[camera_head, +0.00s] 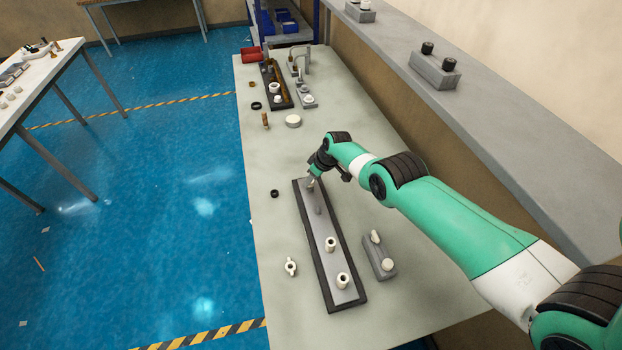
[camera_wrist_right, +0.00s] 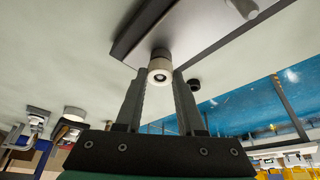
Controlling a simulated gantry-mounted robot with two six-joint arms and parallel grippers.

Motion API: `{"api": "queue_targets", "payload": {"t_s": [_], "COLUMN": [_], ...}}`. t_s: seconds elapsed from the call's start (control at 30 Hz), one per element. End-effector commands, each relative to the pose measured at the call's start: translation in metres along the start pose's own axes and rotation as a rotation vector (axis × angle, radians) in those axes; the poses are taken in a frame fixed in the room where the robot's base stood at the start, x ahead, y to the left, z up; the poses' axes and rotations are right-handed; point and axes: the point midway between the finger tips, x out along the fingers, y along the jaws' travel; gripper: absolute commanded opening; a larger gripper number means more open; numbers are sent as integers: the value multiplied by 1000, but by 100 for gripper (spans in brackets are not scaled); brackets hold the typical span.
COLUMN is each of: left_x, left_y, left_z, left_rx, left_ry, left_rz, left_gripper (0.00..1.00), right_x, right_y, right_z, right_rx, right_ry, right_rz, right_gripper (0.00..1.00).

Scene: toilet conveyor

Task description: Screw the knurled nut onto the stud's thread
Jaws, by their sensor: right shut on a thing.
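My right gripper (camera_head: 311,183) reaches down to the far end of the long board (camera_head: 329,294). In the right wrist view, its fingers (camera_wrist_right: 160,88) are shut on a pale round piece with a dark centre hole, which looks like the knurled nut (camera_wrist_right: 160,64). A dark round part (camera_wrist_right: 160,53) sits directly behind the nut, against the board's plate. I cannot tell whether the nut is on the stud's thread, as the contact is hidden. A bare grey stud (camera_head: 318,210) stands just nearer on the board. My left gripper is not in view.
A winged white piece (camera_head: 291,266) and a black ring (camera_head: 274,193) lie left of the board. A grey block (camera_head: 379,262) with white knobs is right. A white disc (camera_head: 293,121) and fixtures stand further back.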

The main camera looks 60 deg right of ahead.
Motion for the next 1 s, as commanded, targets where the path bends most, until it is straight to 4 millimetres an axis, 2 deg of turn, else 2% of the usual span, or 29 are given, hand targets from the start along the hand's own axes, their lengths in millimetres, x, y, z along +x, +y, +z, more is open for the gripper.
{"api": "queue_targets", "payload": {"t_s": [0.27,0.6,0.87,1.0], "left_x": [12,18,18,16], "left_y": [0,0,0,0], "left_z": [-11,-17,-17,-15], "left_rx": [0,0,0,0], "left_ry": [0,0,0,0], "left_rz": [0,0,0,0], "left_gripper": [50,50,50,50], "right_x": [-2,0,1,2], "right_y": [-2,-2,-2,-4], "right_z": [0,0,0,0], "right_rx": [122,387,398,478], "right_ry": [-2,1,1,-1], "right_rz": [52,163,167,200], "right_gripper": [0,0,0,0]}}
